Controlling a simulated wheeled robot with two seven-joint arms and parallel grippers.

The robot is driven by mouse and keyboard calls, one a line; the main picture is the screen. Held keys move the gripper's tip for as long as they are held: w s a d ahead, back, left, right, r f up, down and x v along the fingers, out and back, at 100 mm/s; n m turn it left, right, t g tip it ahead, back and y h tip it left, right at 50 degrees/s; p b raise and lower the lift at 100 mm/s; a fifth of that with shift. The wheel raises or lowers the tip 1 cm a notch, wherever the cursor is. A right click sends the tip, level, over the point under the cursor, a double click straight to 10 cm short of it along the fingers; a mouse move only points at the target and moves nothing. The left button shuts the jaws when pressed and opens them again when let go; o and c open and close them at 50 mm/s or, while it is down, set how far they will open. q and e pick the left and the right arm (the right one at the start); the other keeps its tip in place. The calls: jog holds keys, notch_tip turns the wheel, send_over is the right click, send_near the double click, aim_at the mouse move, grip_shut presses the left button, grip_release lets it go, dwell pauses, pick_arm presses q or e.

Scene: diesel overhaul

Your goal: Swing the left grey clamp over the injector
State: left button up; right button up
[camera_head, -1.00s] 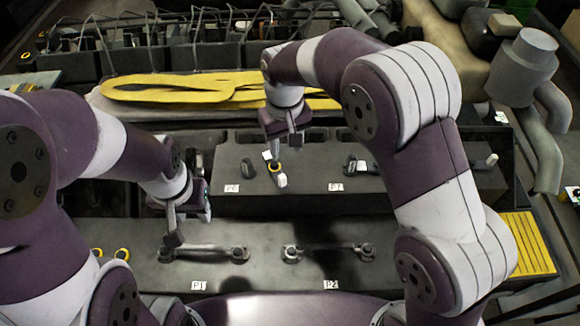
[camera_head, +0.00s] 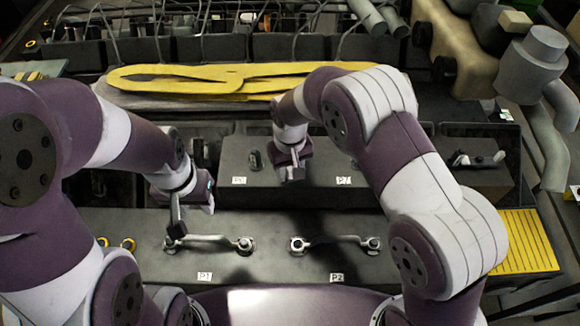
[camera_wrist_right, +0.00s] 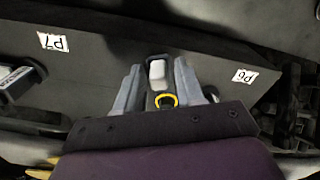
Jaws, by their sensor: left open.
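My right gripper (camera_head: 291,170) is low over the dark block between labels P6 and P7. In the right wrist view its two fingers (camera_wrist_right: 159,85) stand apart, on either side of a grey clamp piece with a pale block (camera_wrist_right: 157,72). A yellow ring (camera_wrist_right: 166,101), apparently on the injector, lies right beside the pale block, between the fingers. In the head view the gripper hides both. I cannot tell whether the fingers touch the clamp. My left gripper (camera_head: 184,216) is open, near the left end of the P1 bar (camera_head: 207,241).
A dark fitting (camera_head: 255,160) stands above label P6 (camera_head: 239,181). Another fitting with a pale end (camera_head: 478,159) lies at the block's right. The P2 bar (camera_head: 335,243) lies in front. Yellow straps (camera_head: 215,82) lie behind; two yellow rings (camera_head: 128,244) are at left.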

jog(key=shift+d, duration=0.1)
grip_shut()
jog(key=d+n+b, duration=0.1)
jog(key=n, duration=0.1)
jog(key=w+n, duration=0.1)
jog(key=n, duration=0.1)
jog(key=shift+w+d+b, duration=0.1)
jog(key=shift+d+b, duration=0.25)
jog(key=n, duration=0.1)
jog(key=w+n, duration=0.1)
jog(key=d+n+b, duration=0.1)
jog(key=n, duration=0.1)
jog(key=shift+w, duration=0.25)
jog(key=n, duration=0.1)
jog(key=w+n, duration=0.1)
jog(key=n, duration=0.1)
jog(key=shift+w+d+b, duration=0.15)
jog(key=shift+d+b, duration=0.1)
jog(key=shift+b, duration=0.1)
jog(key=shift+w+r+n, duration=0.1)
jog(key=shift+w+n, duration=0.5)
jog(key=shift+n, duration=0.7)
jog(key=shift+w+r, duration=0.1)
